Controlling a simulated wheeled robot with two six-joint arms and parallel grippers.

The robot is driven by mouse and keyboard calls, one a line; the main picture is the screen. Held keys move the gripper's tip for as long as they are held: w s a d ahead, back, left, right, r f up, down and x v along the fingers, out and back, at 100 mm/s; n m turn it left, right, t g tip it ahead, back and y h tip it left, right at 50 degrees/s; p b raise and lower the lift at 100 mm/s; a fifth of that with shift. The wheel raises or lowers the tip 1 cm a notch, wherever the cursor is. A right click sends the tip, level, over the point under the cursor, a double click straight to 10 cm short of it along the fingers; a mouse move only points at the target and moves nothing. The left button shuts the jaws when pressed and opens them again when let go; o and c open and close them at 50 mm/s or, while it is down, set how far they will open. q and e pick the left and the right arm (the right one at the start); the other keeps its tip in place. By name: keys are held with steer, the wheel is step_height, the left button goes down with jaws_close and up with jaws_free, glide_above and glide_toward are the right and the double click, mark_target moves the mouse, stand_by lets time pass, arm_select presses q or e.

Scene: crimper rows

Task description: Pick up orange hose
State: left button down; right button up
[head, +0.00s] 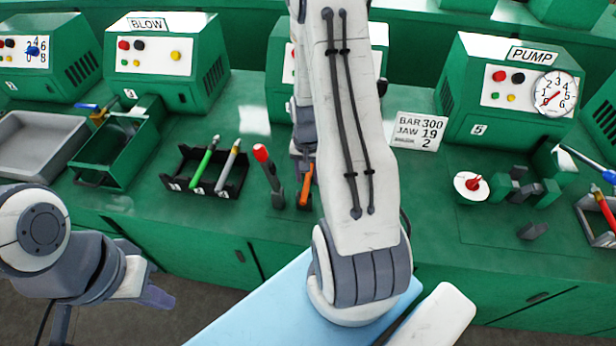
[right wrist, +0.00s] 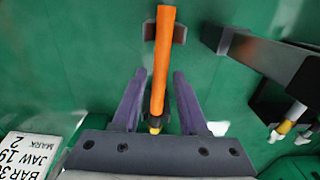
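The orange hose (head: 306,186) leans against a small dark stand on the green bench, partly hidden by my right arm. In the right wrist view the orange hose (right wrist: 162,60) runs up between the fingers, with a dark and yellowish end near the palm and its upper part at a dark bracket (right wrist: 180,33). My right gripper (right wrist: 157,85) is open around the hose, with a gap on each side. My left gripper (head: 150,290) hangs in front of the bench at lower left, away from the hose; its finger gap is not clear.
A red-topped dark piece (head: 268,172) stands just left of the hose. A black rack (head: 238,190) holds a green and a pale hose. A sign (head: 419,131) reads BAR 300, JAW 19. The PUMP machine (head: 510,90) stands at right. Bench front between is clear.

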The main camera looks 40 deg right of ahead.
jaws_close()
steer(key=shift+r, duration=0.1)
